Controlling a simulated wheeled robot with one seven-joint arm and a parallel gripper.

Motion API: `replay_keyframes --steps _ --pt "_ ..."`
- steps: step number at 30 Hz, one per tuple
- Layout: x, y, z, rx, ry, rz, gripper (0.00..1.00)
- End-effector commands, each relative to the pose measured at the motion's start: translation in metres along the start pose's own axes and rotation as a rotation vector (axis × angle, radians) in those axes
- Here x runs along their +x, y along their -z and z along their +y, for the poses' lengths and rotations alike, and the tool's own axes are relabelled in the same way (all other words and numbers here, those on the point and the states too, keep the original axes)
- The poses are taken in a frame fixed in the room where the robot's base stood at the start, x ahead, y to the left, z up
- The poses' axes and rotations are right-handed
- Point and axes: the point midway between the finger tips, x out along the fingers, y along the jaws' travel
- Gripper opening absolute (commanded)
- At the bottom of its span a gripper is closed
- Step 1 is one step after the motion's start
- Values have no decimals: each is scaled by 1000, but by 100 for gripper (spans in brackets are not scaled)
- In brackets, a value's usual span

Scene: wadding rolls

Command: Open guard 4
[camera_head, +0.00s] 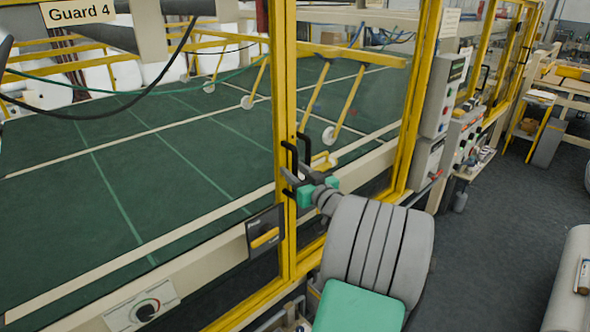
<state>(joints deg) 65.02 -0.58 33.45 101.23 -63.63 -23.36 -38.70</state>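The sign reading "Guard 4" (79,11) is at the top left, on a beige beam. Below and right of it stands a yellow-framed guard door (278,95) with black handles (291,165) on its upright. My gripper (296,178) is at these handles, with its fingers beside or around one of them. The fingertips are small and partly hidden, so I cannot tell whether they are closed on the handle. The guard's yellow frame appears to stand in line with the neighbouring frame.
Behind the guard lies a green conveyor bed (130,160) with white lines. Control boxes (440,100) stand on the right post. Dark floor (480,240) on the right is mostly clear, with a grey roll (570,280) at the edge.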

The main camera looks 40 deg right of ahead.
Motion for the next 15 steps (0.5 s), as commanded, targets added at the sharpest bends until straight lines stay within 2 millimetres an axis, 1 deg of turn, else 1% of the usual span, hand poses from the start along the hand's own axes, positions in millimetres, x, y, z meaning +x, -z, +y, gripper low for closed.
replay_keyframes --steps 3,15 --pt "0 0 0 0 0 0 37" --pt "0 0 0 1 1 -1 4"
